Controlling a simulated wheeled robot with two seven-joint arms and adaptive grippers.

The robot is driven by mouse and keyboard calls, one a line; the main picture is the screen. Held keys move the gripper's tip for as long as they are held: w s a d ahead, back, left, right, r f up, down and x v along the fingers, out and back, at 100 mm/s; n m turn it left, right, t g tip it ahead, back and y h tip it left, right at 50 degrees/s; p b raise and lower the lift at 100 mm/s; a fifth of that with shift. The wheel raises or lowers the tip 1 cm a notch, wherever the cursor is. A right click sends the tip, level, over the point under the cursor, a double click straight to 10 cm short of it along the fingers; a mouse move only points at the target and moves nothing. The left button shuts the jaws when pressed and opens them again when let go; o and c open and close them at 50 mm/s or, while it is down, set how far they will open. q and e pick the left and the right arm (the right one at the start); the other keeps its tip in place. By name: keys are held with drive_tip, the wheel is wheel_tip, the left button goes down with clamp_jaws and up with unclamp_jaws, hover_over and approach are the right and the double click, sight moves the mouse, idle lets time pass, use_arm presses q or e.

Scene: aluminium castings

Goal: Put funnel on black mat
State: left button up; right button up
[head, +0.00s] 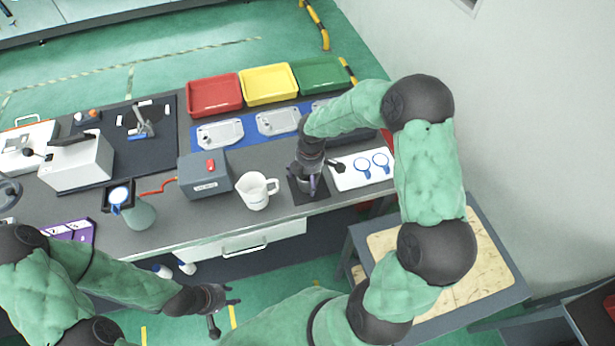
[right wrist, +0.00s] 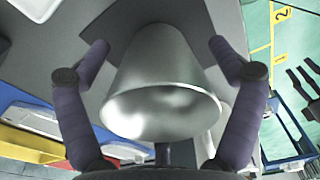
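The silver metal funnel (right wrist: 160,65) fills the middle of the right wrist view, its wide rim nearest the camera. Its narrow end is against or just above the small black mat (right wrist: 118,35); I cannot tell if they touch. In the head view the mat (head: 322,193) lies at the table's front edge, below my right gripper (head: 309,186), which mostly hides the funnel. In the right wrist view my right gripper's fingers (right wrist: 158,55) stand on both sides of the funnel, spread, with gaps visible. My left gripper (head: 225,299) is open and empty, in front of the table.
A white mug (head: 257,191) and a grey box with a red button (head: 205,175) stand left of the mat. A white panel with blue rings (head: 350,179) lies right of it.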

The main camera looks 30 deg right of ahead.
drive_tip(key=shift+r, duration=0.6)
wheel_tip(320, 180, up, 11)
drive_tip(key=p, duration=0.2)
drive_tip(key=shift+d, duration=0.35)
